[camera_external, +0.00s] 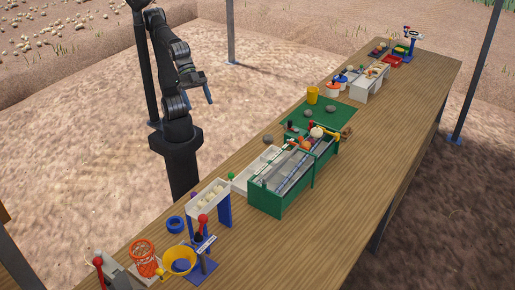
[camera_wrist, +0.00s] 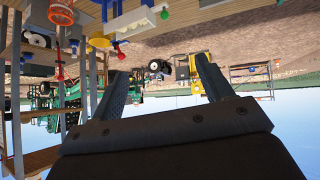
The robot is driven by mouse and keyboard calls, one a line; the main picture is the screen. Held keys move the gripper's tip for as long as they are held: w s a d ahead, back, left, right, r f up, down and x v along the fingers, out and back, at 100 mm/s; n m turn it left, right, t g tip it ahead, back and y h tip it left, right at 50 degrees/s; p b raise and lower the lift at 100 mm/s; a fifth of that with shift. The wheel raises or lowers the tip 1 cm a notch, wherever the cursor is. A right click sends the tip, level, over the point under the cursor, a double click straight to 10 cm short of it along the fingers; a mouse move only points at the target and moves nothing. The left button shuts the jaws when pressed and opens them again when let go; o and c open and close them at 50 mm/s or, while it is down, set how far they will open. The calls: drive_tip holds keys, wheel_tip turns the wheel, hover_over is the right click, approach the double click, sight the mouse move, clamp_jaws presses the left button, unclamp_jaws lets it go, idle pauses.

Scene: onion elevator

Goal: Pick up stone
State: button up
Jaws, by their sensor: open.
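Several grey stones lie on and near the green mat (camera_external: 338,122) in the external view. One stone (camera_external: 330,109) is near the yellow cup, another stone (camera_external: 308,113) is left of it, and a third stone (camera_external: 268,139) sits near the table's near edge, left of the mat. My gripper (camera_external: 197,99) is raised in the air, off the table to the left of the stones. Its fingers are apart and empty. In the wrist view my gripper (camera_wrist: 160,75) is also open, with nothing between the fingertips at close range; no stone can be made out there.
A long wooden table (camera_external: 380,160) carries a green conveyor box (camera_external: 280,195), a white tray (camera_external: 254,166), a yellow cup (camera_external: 312,95) and a white rack (camera_external: 369,82). A blue stand (camera_external: 224,208), orange basket (camera_external: 143,256) and yellow bowl (camera_external: 180,261) are at the near end. The table's right side is bare.

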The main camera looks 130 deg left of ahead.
drive_tip(key=w+d+r+n+t, duration=0.2)
drive_tip(key=w+d+r, duration=0.2)
drive_tip(key=w+r, duration=0.6)
drive_tip(key=w+a+f+n+g+y, duration=0.25)
drive_tip(key=a+f, duration=0.35)
drive_tip(key=a, duration=0.3)
drive_tip(key=w+a+f+n+g+y, duration=0.1)
drive_tip(key=w+a+f+n+y, duration=0.1)
drive_tip(key=w+a+f+n, duration=0.35)
drive_tip(key=n+g, duration=0.7)
drive_tip(key=n, duration=0.1)
hover_over(269, 136)
drive_tip(key=shift+h, duration=0.35)
wheel_tip(269, 136, down, 32)
drive_tip(key=shift+f, duration=0.25)
drive_tip(key=shift+s+f, duration=0.2)
drive_tip(key=shift+f, duration=1.35)
drive_tip(key=shift+s+f, duration=0.2)
drive_tip(key=shift+f, duration=1.35)
drive_tip(key=c, duration=1.2)
